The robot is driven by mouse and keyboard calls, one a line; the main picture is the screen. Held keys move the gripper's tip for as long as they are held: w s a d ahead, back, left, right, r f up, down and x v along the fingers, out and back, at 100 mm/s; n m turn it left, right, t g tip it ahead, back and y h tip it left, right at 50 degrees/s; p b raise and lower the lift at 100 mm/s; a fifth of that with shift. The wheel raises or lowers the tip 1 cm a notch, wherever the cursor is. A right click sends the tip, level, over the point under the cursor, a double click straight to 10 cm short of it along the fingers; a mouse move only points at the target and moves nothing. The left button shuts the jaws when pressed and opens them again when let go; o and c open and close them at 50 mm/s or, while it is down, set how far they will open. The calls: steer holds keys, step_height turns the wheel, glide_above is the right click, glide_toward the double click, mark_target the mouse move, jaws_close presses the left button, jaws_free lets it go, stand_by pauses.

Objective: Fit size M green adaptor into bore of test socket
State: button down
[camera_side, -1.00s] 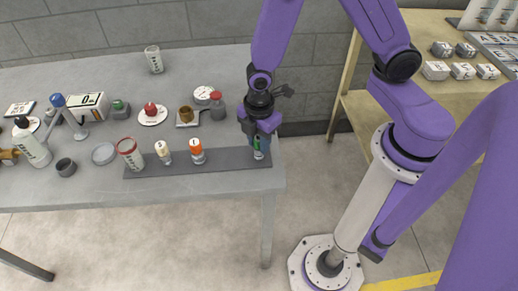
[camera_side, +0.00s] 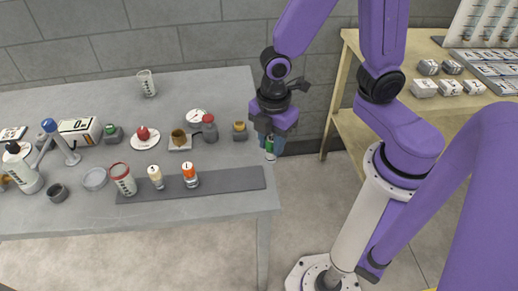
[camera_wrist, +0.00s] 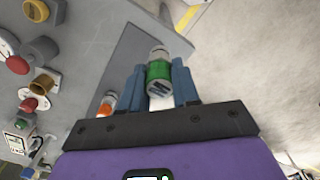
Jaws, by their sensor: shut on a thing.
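The green adaptor (camera_wrist: 159,72), marked M, is between the fingers of my gripper (camera_wrist: 158,88), which is shut on it. In the side view, the green adaptor (camera_side: 270,147) hangs roughly upright at the right edge of the table, partly hidden by my gripper (camera_side: 268,136). A small grey block with a gold top (camera_side: 239,130) stands on the table left of my gripper; it also shows in the wrist view (camera_wrist: 37,10). I cannot tell for sure whether this block is the test socket, and no bore shows clearly.
The strip's right end is clear.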

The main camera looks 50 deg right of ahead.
steer(key=s+d+r, duration=0.3)
steer(key=s+r, duration=0.1)
steer(key=s, duration=0.4)
steer(key=shift+s+d, duration=0.2)
steer(key=shift+d, duration=0.05)
steer(key=shift+r, duration=0.1)
glide_above(179, 139)
steer(key=w+d, duration=0.1)
steer(key=w, duration=0.1)
step_height(179, 139, down, 8)
steer(key=shift+d+f, duration=0.1)
steer(key=shift+f, duration=1.65)
